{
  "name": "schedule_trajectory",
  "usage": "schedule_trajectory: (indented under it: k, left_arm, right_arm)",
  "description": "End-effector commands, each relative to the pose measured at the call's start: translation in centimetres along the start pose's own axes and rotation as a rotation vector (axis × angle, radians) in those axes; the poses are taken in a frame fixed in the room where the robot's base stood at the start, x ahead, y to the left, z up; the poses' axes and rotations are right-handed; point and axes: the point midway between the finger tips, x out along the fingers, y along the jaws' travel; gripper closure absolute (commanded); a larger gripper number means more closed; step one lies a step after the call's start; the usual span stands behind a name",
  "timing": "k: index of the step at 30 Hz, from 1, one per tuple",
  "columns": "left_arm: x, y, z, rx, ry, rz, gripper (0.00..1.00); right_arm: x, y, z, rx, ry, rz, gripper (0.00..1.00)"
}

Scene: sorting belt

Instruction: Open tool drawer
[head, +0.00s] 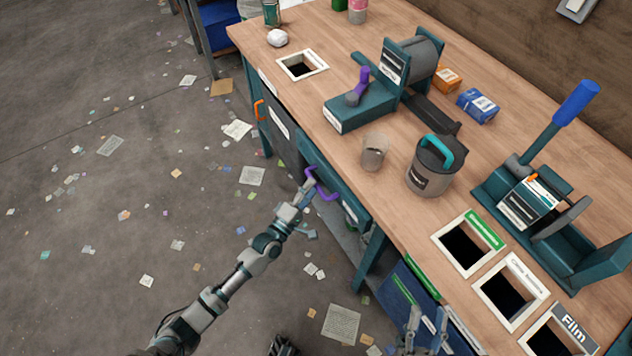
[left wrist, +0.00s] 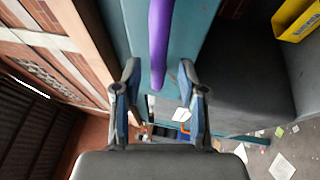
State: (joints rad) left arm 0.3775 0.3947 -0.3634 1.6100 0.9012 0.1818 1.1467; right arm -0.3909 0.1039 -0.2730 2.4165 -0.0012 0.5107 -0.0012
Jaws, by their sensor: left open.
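The tool drawer (head: 350,209) is a teal front under the near edge of the workbench and looks shut. Its purple handle (head: 321,185) stands out from the front. My left gripper (head: 309,186) is at this handle, open. In the left wrist view the purple handle (left wrist: 159,45) runs down between the two spread fingers, with a gap visible on both sides. Whether a finger touches it I cannot tell. My right gripper (head: 427,322) shows only in part at the bottom of the head view, before the bench front, away from the drawer.
The wooden benchtop (head: 355,80) carries a grey cup (head: 374,152), a bucket with teal handle (head: 424,172), a drum machine (head: 412,62) and a blue-handled lever press (head: 545,130). An orange handle (head: 260,110) sits further left. Blue bins (head: 408,292) hang at right. Paper scraps litter the open floor.

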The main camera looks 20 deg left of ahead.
Motion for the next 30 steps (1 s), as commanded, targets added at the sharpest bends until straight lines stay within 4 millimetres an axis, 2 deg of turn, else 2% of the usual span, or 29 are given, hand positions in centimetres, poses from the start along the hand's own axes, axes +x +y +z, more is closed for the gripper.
schedule_trajectory:
  k: [3,6,15,16,21,30]
  left_arm:
    - [1.5,-0.1,0.0,0.0,0.001,0.0,0.59]
    - [2.2,-0.1,0.0,0.0,0.0,-0.001,0.59]
    - [2.5,0.0,0.0,0.001,0.0,0.0,0.59]
    - [2.5,0.0,0.0,0.001,0.0,0.0,0.61]
    - [2.5,0.0,0.0,0.001,0.0,0.0,1.0]
    - [2.4,-0.1,0.0,0.001,0.0,-0.003,1.0]
  right_arm:
    - [-0.3,0.0,-0.6,0.004,0.047,0.0,0.6]
    - [-0.3,-0.1,-1.0,0.006,0.071,0.0,0.6]
    - [-0.3,-0.1,-1.1,0.007,0.081,0.0,0.6]
    - [-0.3,-0.1,-1.0,0.007,0.08,0.0,0.6]
    - [-0.2,0.0,-1.0,0.007,0.08,0.0,0.6]
    - [-0.2,0.0,-1.0,0.007,0.08,0.0,0.6]
